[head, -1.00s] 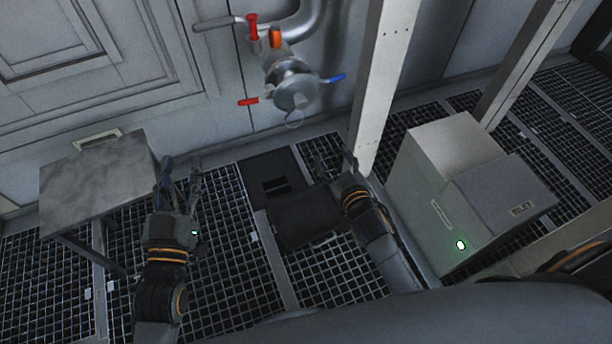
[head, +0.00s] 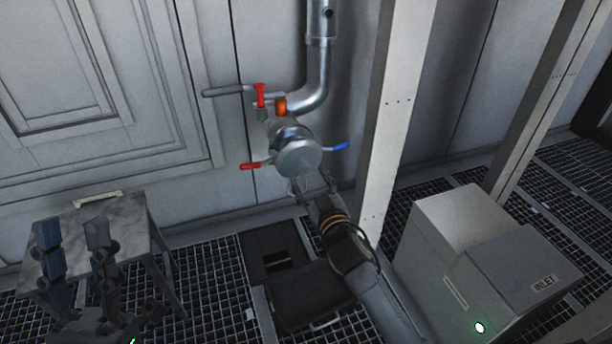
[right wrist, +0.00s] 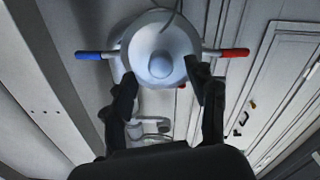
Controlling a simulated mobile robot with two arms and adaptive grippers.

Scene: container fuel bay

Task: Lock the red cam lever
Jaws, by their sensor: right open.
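The red cam lever (head: 250,166) sticks out to the left of the round metal coupling (head: 298,158) on the wall pipe. In the right wrist view the red lever (right wrist: 235,53) points out to the right and the coupling cap (right wrist: 160,60) faces me. A blue lever (head: 341,146) is on the opposite side. My right gripper (head: 312,187) is open just below and in front of the coupling. Its fingers (right wrist: 161,90) frame the cap's lower part; contact cannot be told. My left gripper (head: 72,235) is open and empty at lower left, before the small table.
A red valve handle (head: 259,95) and an orange part (head: 281,105) sit above the coupling. A pale post (head: 393,110) stands close on the right. A grey cabinet (head: 425,245) is at lower right, a small table (head: 150,235) at lower left.

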